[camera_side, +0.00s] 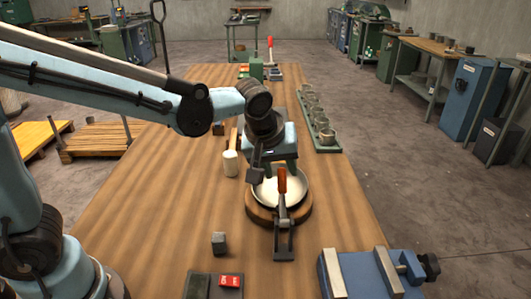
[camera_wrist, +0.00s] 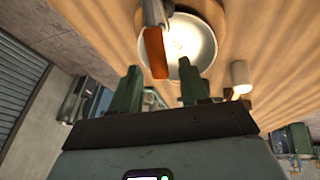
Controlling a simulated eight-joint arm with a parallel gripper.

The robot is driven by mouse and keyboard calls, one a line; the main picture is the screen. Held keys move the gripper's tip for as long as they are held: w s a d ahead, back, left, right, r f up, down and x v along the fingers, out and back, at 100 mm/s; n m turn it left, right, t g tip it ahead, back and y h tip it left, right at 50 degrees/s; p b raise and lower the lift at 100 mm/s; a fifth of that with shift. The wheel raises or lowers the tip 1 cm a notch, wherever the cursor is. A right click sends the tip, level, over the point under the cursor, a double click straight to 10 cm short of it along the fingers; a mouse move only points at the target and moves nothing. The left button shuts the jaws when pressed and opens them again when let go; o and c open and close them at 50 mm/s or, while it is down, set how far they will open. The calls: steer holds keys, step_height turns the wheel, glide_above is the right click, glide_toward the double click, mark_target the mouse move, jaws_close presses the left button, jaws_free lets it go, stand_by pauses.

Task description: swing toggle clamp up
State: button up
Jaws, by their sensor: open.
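The toggle clamp (camera_side: 284,219) stands at the front edge of a round wooden base. Its red-orange handle (camera_side: 282,181) points up in front of a shallow pale bowl (camera_side: 294,189) on the base. In the wrist view the orange handle (camera_wrist: 155,52) is large, beside the bowl (camera_wrist: 205,45). My gripper (camera_side: 275,165) is over the far side of the bowl, behind the handle in the side view. In the wrist view its two green fingers (camera_wrist: 158,90) are spread apart with nothing between them. The handle's tip shows just beyond the fingers, apart from them.
A white cylinder (camera_side: 230,163) stands left of the bowl. A small grey block (camera_side: 219,242) and a dark tray with red pieces (camera_side: 214,285) are nearer. A blue vise (camera_side: 372,275) is at front right. A green rack of round parts (camera_side: 318,120) is behind, right.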

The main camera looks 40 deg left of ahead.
steer(key=shift+x, duration=1.1)
jaws_close()
